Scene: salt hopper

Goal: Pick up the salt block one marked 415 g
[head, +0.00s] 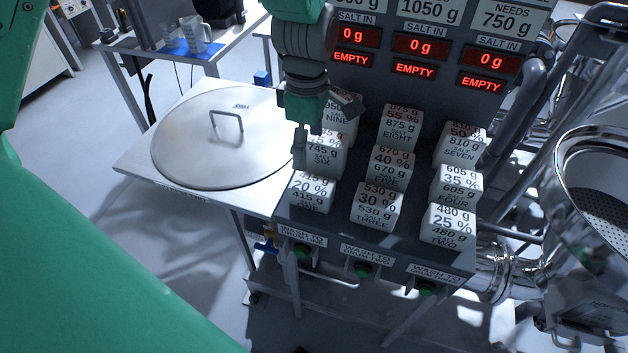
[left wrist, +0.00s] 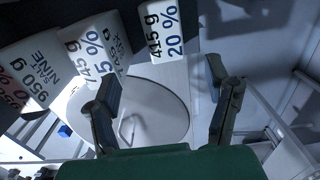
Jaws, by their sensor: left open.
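The salt block one (head: 311,193), a white cube marked 415 g and 20 %, sits at the front left of the dark rack. It also shows in the left wrist view (left wrist: 165,32), beyond the fingertips and apart from them. My left gripper (head: 325,135) is open and empty above the left column of blocks, by salt block six (head: 322,157), partly covering it and salt block nine (head: 338,118). In the left wrist view the open fingers (left wrist: 163,78) have nothing between them. My right gripper is not in view.
Salt block three (head: 375,206) stands right of block one; several more blocks fill the rack. A round metal lid (head: 205,150) lies on the table at left. Displays reading 0 g and EMPTY (head: 415,69) rise behind. Steel piping and a hopper (head: 590,190) are at right.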

